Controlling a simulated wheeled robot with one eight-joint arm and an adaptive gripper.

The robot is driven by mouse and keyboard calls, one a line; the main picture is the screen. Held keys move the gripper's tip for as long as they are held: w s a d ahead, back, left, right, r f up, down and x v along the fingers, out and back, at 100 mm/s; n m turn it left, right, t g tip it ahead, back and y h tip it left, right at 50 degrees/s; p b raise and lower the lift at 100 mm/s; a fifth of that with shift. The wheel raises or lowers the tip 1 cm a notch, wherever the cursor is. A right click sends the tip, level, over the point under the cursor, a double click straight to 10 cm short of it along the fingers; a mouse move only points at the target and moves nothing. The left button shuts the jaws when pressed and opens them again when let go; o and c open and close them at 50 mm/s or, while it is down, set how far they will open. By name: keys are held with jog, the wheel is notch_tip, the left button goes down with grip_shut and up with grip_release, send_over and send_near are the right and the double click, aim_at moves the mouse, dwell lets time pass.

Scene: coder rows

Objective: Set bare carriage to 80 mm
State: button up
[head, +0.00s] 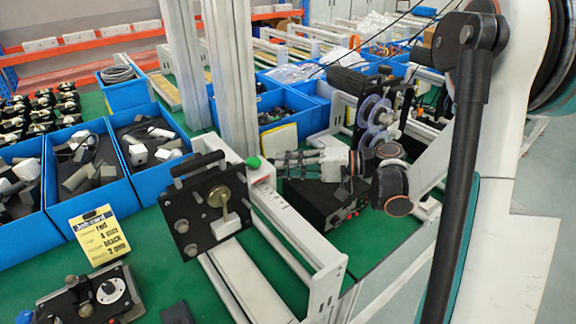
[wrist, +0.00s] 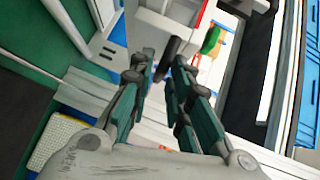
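My gripper (head: 282,160) reaches in from the right in the head view, above the bench beside the white rail frame. A black upright plate (head: 200,205) with a handle on top and a brass disc (head: 219,196) stands at the end of the rails, left of my gripper. A white block (head: 225,226) sits low on the plate. I cannot tell which part is the bare carriage. No millimetre scale is readable.
A black device with a white dial (head: 110,291) lies front left. Blue bins (head: 88,196) fill the left. A green knob (head: 253,162) tops the rail end. A black box (head: 322,205) sits below my gripper.

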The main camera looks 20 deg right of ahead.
grip_shut()
jog(key=w, duration=0.1)
jog(key=w+a, duration=0.1)
jog(key=shift+w, duration=0.4)
jog(key=o, duration=0.6)
grip_release()
jog(key=v, duration=1.2)
